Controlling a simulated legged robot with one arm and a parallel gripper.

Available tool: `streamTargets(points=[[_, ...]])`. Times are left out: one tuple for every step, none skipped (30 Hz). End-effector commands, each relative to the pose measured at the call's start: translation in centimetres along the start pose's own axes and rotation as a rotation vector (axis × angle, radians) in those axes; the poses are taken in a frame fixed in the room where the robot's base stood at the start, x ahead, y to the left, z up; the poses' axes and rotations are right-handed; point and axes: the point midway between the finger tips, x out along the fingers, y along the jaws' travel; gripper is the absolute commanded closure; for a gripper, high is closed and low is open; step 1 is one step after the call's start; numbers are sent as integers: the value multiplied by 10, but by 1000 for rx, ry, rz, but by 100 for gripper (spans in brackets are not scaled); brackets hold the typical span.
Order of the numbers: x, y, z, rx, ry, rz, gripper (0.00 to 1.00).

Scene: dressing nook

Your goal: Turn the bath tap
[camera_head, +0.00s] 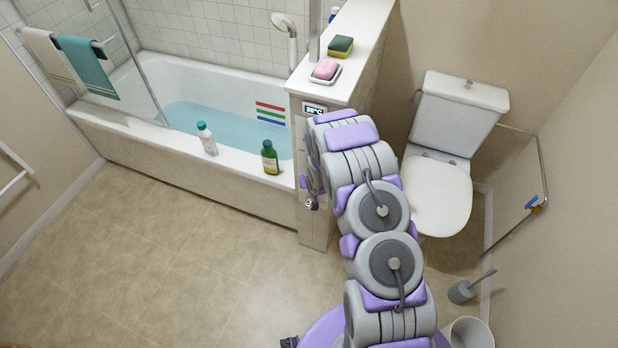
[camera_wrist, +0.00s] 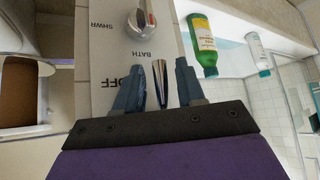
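In the wrist view a chrome tap lever (camera_wrist: 160,82) stands out from a pale panel printed SHWR, BATH and OFF. My gripper (camera_wrist: 158,80) has its two dark fingers on either side of this lever, with a visible gap to each finger. The gripper is open. A second round chrome control (camera_wrist: 140,20) with a red mark sits further up the same panel. In the head view, my arm hides most of the tap panel, and a bit of chrome (camera_head: 312,204) shows beside the arm's end.
The bathtub (camera_head: 90,115) holds bluish water. A green bottle (camera_head: 270,158) and a white bottle (camera_head: 207,139) stand on its rim. A pink soap on a dish (camera_head: 326,70) and a sponge (camera_head: 340,46) lie on the ledge. The toilet (camera_head: 437,195) is right of my arm. The floor at left is clear.

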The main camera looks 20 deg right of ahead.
Motion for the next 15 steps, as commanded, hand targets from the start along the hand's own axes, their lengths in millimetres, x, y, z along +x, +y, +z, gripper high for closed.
streamTargets(points=[[-7, 0, -1, 0, -1, 0, 61], [-11, 0, -1, 0, -1, 0, 61], [-17, 0, -1, 0, -1, 0, 61], [-22, 0, -1, 0, -1, 0, 61], [-27, 0, -1, 0, -1, 0, 61], [-34, 0, -1, 0, -2, 1, 61], [-40, 0, -1, 0, -3, 1, 61], [-45, 0, -1, 0, -2, 1, 61], [-52, 0, -2, 0, -1, 1, 61], [-57, 0, -2, 0, 0, 1, 61], [-62, 0, -2, 0, 0, 1, 61], [-69, 0, -1, 0, 0, 1, 61], [-75, 0, -2, 0, 0, 1, 61], [-80, 0, -2, 0, 1, 0, 61], [-86, 0, -3, -1, 2, 0, 61]])
